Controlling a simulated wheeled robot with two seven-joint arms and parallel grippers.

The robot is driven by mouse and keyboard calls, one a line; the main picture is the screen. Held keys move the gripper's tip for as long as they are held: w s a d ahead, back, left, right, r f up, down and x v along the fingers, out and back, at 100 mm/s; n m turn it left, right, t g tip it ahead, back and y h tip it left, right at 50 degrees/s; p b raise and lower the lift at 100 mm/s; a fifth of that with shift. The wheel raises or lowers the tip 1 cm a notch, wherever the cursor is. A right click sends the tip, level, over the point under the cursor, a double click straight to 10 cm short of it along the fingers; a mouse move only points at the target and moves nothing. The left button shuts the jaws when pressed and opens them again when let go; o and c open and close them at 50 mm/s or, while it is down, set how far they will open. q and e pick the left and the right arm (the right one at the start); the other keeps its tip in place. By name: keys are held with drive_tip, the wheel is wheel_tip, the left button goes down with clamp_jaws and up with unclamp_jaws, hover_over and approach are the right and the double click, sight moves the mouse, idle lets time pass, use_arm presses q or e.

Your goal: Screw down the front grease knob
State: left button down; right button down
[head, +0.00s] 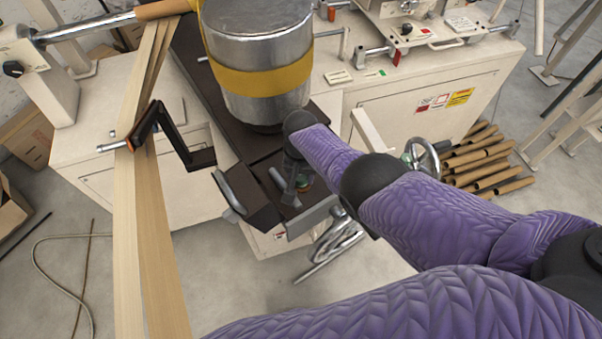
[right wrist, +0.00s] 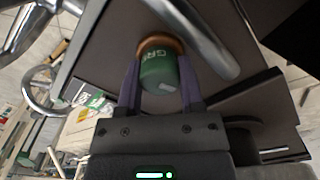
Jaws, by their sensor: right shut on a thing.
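The front grease knob (right wrist: 158,72) is a dark green cap with pale lettering and a copper-coloured ring at its base. In the right wrist view it sits between the two fingers of my right gripper (right wrist: 160,84), which is shut on it. In the head view my right gripper (head: 298,188) is over the front end of the dark machine plate (head: 213,66). There the knob is mostly hidden by my gripper. How far the knob is screwed down cannot be told. My left gripper is not in view.
A metal cylinder with a yellow band (head: 262,80) stands on the plate behind my right gripper. A chrome handwheel (head: 424,158) is to the right. Pale strips (head: 150,210) hang past a black bracket (head: 150,125) at the left. Cardboard tubes (head: 485,160) lie on the floor.

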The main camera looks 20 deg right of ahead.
drive_tip(key=shift+w, duration=0.1)
idle(0.3)
drive_tip(key=shift+c, duration=2.4)
unclamp_jaws()
drive_tip(key=shift+o, duration=1.1)
wheel_tip(320, 180, up, 9)
drive_tip(key=p, duration=0.7)
drive_tip(key=shift+r+p, duration=0.4)
drive_tip(key=shift+r, duration=0.15)
